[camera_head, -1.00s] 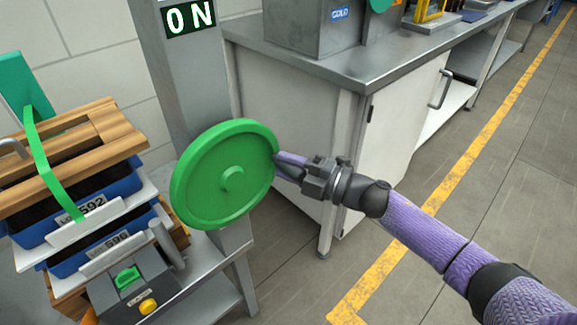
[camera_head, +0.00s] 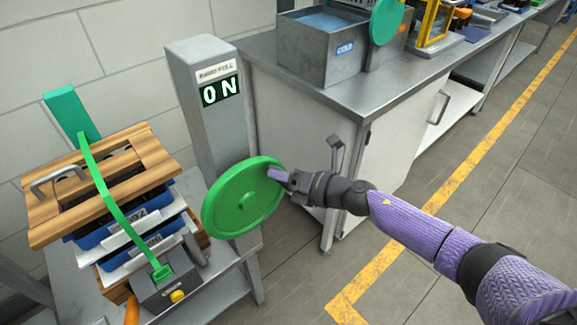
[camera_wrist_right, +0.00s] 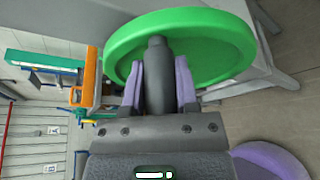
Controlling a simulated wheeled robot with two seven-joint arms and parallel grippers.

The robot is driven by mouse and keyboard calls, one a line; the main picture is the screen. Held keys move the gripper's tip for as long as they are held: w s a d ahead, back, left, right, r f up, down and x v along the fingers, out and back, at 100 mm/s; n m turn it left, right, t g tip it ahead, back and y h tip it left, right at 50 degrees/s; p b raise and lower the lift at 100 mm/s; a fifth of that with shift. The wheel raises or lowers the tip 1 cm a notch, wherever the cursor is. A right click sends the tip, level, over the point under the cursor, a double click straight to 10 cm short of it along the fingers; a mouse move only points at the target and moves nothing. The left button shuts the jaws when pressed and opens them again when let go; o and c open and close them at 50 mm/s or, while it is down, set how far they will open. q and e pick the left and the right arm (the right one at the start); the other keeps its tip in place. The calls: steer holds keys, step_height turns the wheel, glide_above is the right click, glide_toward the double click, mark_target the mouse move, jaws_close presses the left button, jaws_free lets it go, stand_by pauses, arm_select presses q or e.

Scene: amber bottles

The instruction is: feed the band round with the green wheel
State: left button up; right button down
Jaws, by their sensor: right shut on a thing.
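The green wheel (camera_head: 238,203) is a flat disc on the front of a grey column (camera_head: 212,125). My right gripper (camera_head: 279,173) is at its upper right rim. In the right wrist view, my gripper's purple fingers (camera_wrist_right: 160,82) are shut on a dark handle peg (camera_wrist_right: 157,60) that stands out from the wheel (camera_wrist_right: 205,50). The green band (camera_head: 113,209) runs from a green block (camera_head: 72,116) over a wooden frame and stacked trays. Its lower end lies at the green slot on a grey box (camera_head: 171,289). My left gripper is not in view.
The wooden-topped stack (camera_head: 100,183) of blue trays stands left of the wheel. A sign (camera_head: 220,90) on the column reads ON. A steel-topped bench (camera_head: 420,68) with a grey COLD bin (camera_head: 320,52) is behind. Open floor lies right.

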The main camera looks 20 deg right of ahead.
steer(key=shift+s+a+r+n+p, duration=0.1)
steer(key=shift+a+r+n+p, duration=0.25)
steer(key=shift+p, duration=0.25)
arm_select(q)
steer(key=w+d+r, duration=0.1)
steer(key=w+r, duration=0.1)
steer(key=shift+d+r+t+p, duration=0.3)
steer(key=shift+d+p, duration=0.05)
steer(key=shift+p, duration=0.05)
arm_select(e)
steer(key=shift+s+a+n+h, duration=0.1)
steer(key=shift+a+n+h, duration=0.15)
steer(key=shift+h, duration=0.15)
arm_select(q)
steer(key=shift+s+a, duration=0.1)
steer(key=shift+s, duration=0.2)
arm_select(e)
steer(key=shift+c, duration=1.8)
jaws_free()
steer(key=shift+s+d+r, duration=0.1)
steer(key=shift+s+d, duration=0.2)
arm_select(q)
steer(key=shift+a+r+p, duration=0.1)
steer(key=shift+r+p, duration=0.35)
arm_select(e)
steer(key=v, duration=0.9)
